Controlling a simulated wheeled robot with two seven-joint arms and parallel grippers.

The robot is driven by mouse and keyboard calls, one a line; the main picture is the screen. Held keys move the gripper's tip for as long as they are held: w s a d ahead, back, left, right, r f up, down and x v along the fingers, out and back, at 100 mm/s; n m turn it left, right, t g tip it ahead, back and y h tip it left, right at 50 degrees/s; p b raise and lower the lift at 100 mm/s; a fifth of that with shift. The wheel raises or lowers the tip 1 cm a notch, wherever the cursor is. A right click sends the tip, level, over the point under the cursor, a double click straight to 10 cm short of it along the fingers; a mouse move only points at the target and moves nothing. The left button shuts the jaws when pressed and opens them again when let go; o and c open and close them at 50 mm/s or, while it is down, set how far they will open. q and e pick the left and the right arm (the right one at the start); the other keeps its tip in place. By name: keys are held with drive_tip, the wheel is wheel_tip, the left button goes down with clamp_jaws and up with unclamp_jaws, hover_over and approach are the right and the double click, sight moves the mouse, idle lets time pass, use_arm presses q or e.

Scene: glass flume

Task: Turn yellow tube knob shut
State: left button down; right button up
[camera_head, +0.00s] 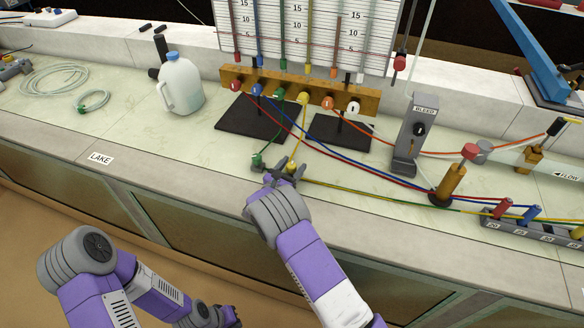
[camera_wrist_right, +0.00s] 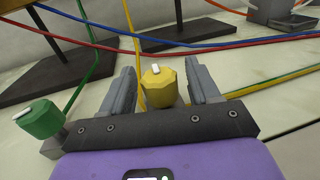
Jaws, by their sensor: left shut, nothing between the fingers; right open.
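In the head view the yellow knob (camera_head: 291,165) is at the counter's front, on the yellow tube (camera_head: 299,133). My right gripper (camera_wrist_right: 160,78) is open, one finger on each side of the knob, with visible gaps. The right gripper (camera_head: 285,174) also shows at the knob in the head view. My left gripper (camera_head: 229,315) is low at the bottom edge, away from the counter, shut and empty; its fingers are hard to make out.
A green knob (camera_wrist_right: 40,118) stands close left of my right gripper. Red and blue tubes (camera_head: 330,147) cross behind the yellow knob. A bleed post (camera_head: 409,142) and a brass post (camera_head: 449,182) stand to the right. A white jug (camera_head: 182,86) stands at left.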

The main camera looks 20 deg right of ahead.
drive_tip(key=shift+c, duration=0.4)
drive_tip(key=c, duration=0.9)
drive_tip(key=shift+o, duration=0.2)
